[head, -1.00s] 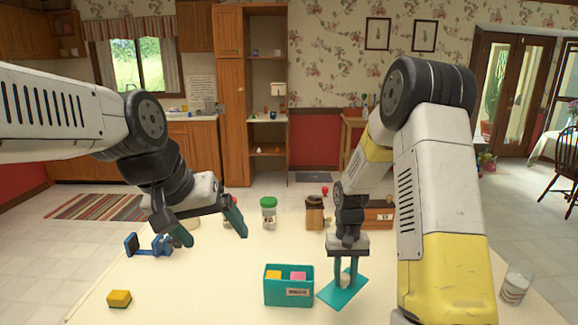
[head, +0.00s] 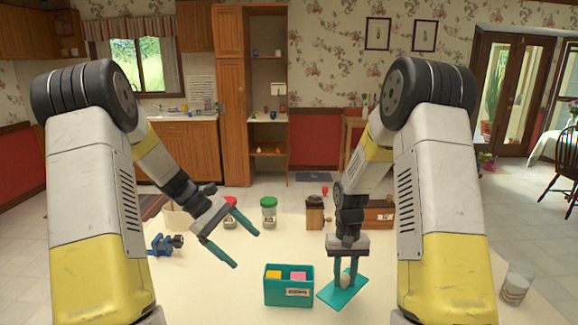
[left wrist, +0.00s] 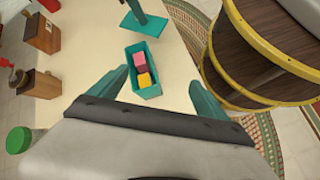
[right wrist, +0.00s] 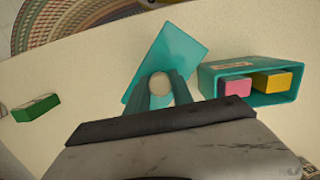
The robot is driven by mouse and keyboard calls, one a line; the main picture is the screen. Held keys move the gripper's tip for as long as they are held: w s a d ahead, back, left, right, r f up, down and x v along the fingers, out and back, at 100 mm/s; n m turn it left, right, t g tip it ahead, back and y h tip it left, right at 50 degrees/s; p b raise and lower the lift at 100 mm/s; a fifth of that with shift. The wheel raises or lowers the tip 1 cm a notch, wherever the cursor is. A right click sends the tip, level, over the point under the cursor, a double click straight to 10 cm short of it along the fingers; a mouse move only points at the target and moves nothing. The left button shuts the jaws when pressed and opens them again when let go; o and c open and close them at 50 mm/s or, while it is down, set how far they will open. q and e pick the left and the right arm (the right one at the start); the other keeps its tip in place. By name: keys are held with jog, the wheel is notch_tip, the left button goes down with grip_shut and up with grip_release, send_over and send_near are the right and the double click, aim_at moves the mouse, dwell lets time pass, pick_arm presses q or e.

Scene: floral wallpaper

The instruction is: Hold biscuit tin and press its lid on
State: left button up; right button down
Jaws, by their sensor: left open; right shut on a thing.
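The biscuit tin (head: 277,293) is an open teal box with a pink and a yellow block inside. It stands at the table's near middle and shows in the left wrist view (left wrist: 150,94) and right wrist view (right wrist: 262,66). The lid (head: 353,293) is a flat teal plate with a pale round knob, tilted, to the right of the tin and apart from it. My right gripper (head: 345,277) is shut on the knob (right wrist: 160,84). My left gripper (head: 247,250) is open and empty, above and behind the tin, to its left.
A blue clamp-like thing (head: 165,244) lies at left. Behind stand a red-lidded jar (head: 230,215), a green-lidded jar (head: 268,214), a grinder (head: 314,214) and a wooden box (head: 379,216). A glass (head: 516,284) stands at far right.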

aim_at(274, 284)
pick_arm(q)
jog(key=w+f+n+h, duration=0.1)
jog(key=f+n, duration=0.1)
jog(key=f, duration=0.3)
jog(key=w+a+f+n+h, duration=0.1)
jog(key=w+f+n+h, duration=0.1)
jog(key=f, duration=0.3)
jog(key=w+f+n+h, duration=0.1)
jog(key=f+n+h, duration=0.1)
jog(key=f, duration=0.2)
jog(key=shift+w+a+f+t, duration=0.15)
jog(key=shift+w+f+t, duration=0.15)
jog(key=shift+w+f, duration=0.1)
jog(key=shift+x, duration=5.3)
jog(key=shift+c, duration=0.5)
jog(key=c, duration=1.2)
jog(key=shift+c, duration=0.2)
